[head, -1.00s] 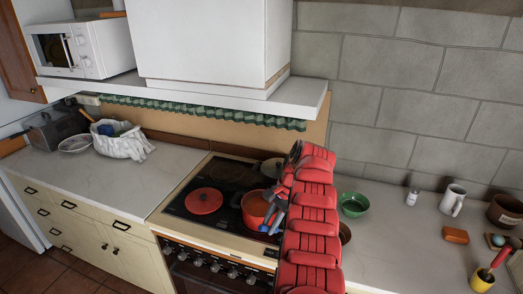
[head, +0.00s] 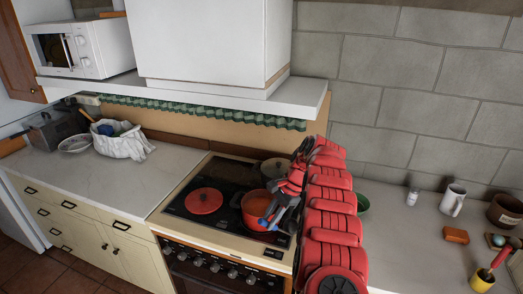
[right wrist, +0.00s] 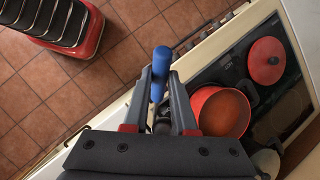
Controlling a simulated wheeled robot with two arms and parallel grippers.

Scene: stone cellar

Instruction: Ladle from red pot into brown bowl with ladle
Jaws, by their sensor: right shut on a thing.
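The red pot (head: 256,212) stands on the black hob, open at the top; it also shows in the right wrist view (right wrist: 222,112). My right gripper (head: 270,218) is at the pot's right front side in the head view. It is shut on the blue handle of the ladle (right wrist: 161,62), seen in the right wrist view (right wrist: 158,92). The ladle's scoop is not clearly visible, so I cannot tell whether it is inside the pot. My left gripper is not in view.
A red lid (head: 204,201) lies on the hob's left, and a dark lidded pot (head: 275,168) stands at the back. A green bowl (head: 363,204) is half hidden by my arm.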

